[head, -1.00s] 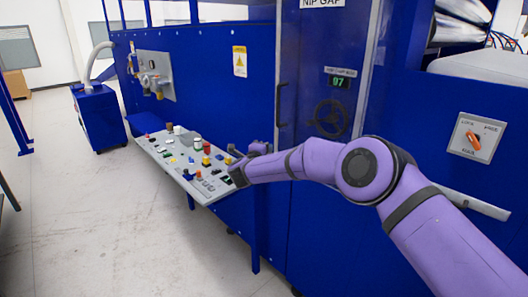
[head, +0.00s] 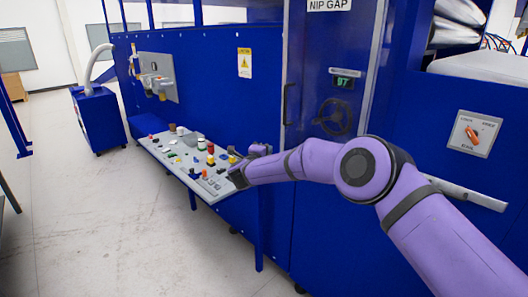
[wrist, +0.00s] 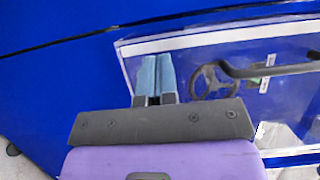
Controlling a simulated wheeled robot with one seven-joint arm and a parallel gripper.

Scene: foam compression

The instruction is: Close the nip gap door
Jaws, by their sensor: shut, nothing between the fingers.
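The nip gap door (head: 304,65) is a tall panel under a "NIP GAP" label, with a clear window edged in grey. A dark vertical handle (head: 289,104) is on its left side. A black handwheel (head: 335,117) and a green display reading 97 show through the window. I cannot tell whether the door sits flush. My gripper (head: 258,150) is in front of the blue machine, left of and below the handle. In the wrist view its two blue-grey fingers (wrist: 155,75) are together and empty, beside the door's pale edge; the handle (wrist: 270,71) is to their right.
A sloped control panel (head: 160,147) with several buttons juts out left of my gripper. A rotary switch plate (head: 473,134) and a grey bar handle (head: 465,194) are on the right. The pale floor (head: 100,220) at left is clear.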

